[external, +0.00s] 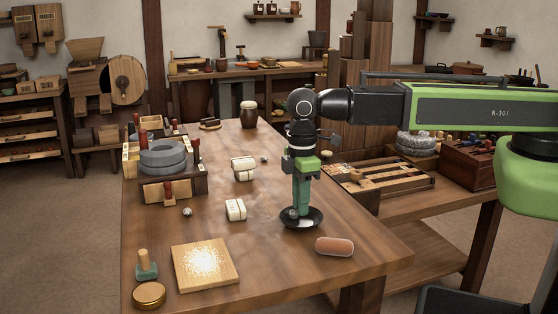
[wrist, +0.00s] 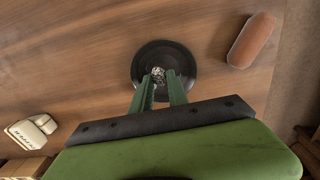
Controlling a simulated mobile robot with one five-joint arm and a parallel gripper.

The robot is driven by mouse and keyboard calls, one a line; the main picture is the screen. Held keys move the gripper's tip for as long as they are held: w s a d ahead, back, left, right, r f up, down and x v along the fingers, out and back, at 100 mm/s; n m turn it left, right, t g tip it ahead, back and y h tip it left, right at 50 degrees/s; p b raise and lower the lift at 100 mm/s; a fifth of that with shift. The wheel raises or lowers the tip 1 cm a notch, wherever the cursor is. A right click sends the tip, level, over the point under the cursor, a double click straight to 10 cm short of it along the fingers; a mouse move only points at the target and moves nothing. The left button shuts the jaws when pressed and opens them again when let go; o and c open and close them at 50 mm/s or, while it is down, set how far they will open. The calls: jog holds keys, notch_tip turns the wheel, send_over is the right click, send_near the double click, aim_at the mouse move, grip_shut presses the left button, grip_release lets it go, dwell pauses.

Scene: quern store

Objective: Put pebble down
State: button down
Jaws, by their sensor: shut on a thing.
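My gripper (external: 299,208) points down over a small dark dish (external: 314,222) on the wooden table. Its fingers are shut on a speckled grey pebble (wrist: 158,74), seen between the fingertips in the wrist view. The pebble is low inside the dish's outline (wrist: 146,56); I cannot tell whether it touches the dish. In the external view the pebble (external: 292,212) shows only in small part at the fingertips.
A reddish-brown rounded block (external: 334,246) lies right of the dish. White wrapped bundles (external: 235,209) lie to the left, with a small shiny ball (external: 187,211) beyond. A square board (external: 205,265) with pale grains lies at the front left. Table between is clear.

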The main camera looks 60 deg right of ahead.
jog(key=shift+f+b, duration=0.25)
jog(key=shift+b, duration=0.05)
jog(key=shift+s+f, duration=0.1)
jog(key=shift+f, duration=0.05)
jog(key=shift+s+f+b, duration=0.1)
jog(key=shift+b, duration=0.3)
jog(key=shift+d, duration=0.1)
jog(key=c, duration=1.3)
grip_release()
jog(key=shift+s, duration=0.1)
jog(key=r+p, duration=0.8)
jog(key=p, duration=0.1)
jog(key=r+p, duration=0.4)
jog(key=r, duration=0.1)
jog(key=shift+w+r, duration=0.1)
jog(key=shift+w, duration=0.2)
